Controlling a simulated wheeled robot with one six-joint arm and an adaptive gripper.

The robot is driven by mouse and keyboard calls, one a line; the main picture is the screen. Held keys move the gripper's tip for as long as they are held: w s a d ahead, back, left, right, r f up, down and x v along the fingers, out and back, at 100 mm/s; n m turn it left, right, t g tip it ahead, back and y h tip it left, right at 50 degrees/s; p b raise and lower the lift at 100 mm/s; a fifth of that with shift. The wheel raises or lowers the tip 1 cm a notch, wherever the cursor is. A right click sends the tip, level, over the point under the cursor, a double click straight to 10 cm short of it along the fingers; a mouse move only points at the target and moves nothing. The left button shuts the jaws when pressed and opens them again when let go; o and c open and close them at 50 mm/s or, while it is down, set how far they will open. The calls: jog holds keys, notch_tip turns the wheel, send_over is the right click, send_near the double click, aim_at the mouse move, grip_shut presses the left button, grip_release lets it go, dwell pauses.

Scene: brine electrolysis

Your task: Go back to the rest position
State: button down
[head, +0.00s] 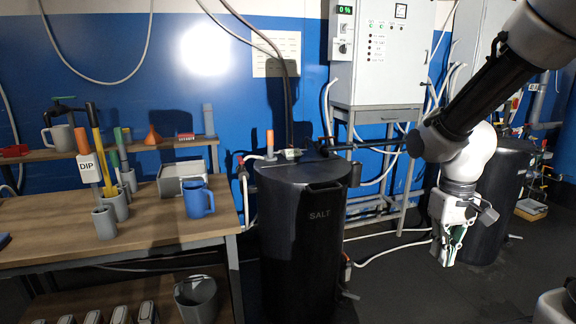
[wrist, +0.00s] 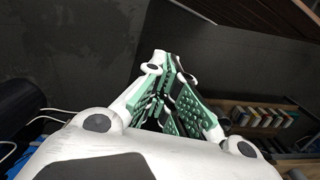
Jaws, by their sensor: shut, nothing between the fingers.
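My gripper (head: 447,246) hangs pointing down at the right of the head view, over the dark floor and apart from everything. In the wrist view its white fingers with green ribbed pads (wrist: 168,100) come together at the tips, with nothing between them. My arm reaches in from the upper right. The black tank marked SALT (head: 312,240) stands upright to the left of my gripper with its lid closed. The wrist view shows mostly dark floor (wrist: 80,50) beyond the fingers.
A wooden workbench (head: 150,232) at the left carries a blue mug (head: 198,199), a grey box (head: 182,178) and several cylinders with tools. A grey bucket (head: 197,300) is below. A white control cabinet (head: 377,52) stands behind. Another dark tank (head: 493,205) is behind my gripper.

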jog(key=s+d+r+t, duration=0.1)
jog(key=s+r+t, duration=0.1)
jog(key=s+r, duration=0.2)
jog(key=s+d+r+m+t, duration=0.1)
jog(key=s+d+r+t, duration=0.1)
jog(key=s+r, duration=0.3)
notch_tip(320, 180, up, 4)
jog(key=shift+s+f+t, duration=0.1)
jog(key=shift+s+t, duration=0.1)
jog(key=shift+t, duration=0.1)
